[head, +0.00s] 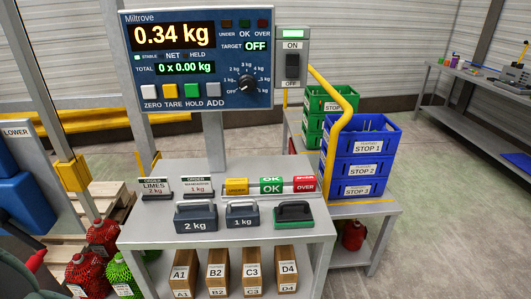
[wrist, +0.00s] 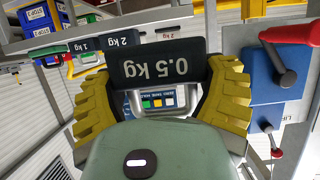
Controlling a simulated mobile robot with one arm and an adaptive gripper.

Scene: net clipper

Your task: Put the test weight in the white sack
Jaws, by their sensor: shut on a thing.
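My gripper (wrist: 160,88) shows in the wrist view, with its yellow ribbed fingers shut on a dark block marked 0.5 kg (wrist: 152,68). The wrist picture is turned over, so the label reads upside down. A grey handle frame shows below the block. The block is held up, away from the bench. In the head view, a 2 kg weight (head: 195,218) and a 1 kg weight (head: 242,215) stand on the scale bench. They also show at the upper left of the wrist view. I cannot make out a white sack in either view.
A scale display (head: 197,60) reading 0.34 kg stands over the grey bench (head: 155,233). Blue STOP crates (head: 362,150) are right; red net bags (head: 90,272) are lower left. A red lever (wrist: 285,85) shows in the wrist view.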

